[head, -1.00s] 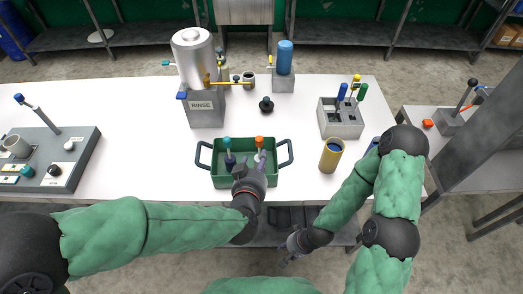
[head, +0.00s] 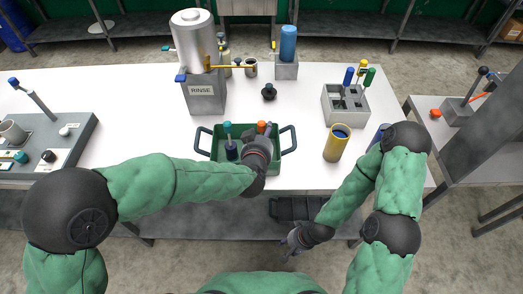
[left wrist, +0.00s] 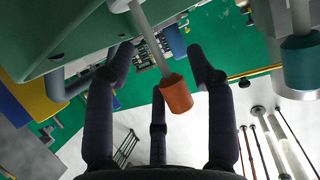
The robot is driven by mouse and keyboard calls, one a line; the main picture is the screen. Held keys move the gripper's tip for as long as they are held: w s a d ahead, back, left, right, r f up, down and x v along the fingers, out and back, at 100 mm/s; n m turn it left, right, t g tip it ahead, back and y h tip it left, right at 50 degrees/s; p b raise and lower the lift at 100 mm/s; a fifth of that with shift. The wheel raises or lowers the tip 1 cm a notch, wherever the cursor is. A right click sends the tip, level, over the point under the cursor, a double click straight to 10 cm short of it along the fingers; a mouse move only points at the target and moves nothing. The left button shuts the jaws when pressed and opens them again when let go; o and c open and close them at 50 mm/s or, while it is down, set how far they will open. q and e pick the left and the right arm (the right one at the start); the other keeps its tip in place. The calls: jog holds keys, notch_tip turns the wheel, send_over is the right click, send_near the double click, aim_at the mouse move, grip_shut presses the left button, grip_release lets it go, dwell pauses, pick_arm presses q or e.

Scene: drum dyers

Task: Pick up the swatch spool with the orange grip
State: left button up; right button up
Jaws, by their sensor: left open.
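The swatch spool's orange grip (head: 261,127) stands up out of the green tray (head: 213,148), near its right side. My left gripper (head: 266,134) is at the tray, right by the orange grip, and hides the lower part of the spool in the head view. In the left wrist view the orange grip (left wrist: 176,93) on its pale rod is between the spread fingers, which are open and not closed on it. A spool with a teal grip (head: 227,127) stands left of it in the same tray. My right gripper (head: 293,240) hangs low in front of the table; its fingers are too small to read.
A yellow cup (head: 337,146) stands right of the tray. Behind are the RINSE stand (head: 203,92), a small black knob (head: 269,92), a blue cylinder (head: 288,43) and a grey holder (head: 333,108) with coloured grips. White table is clear between them.

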pick_arm(q)
jog(key=c, duration=1.1)
jog(key=shift+o, duration=0.2)
jog(key=shift+r, duration=0.1)
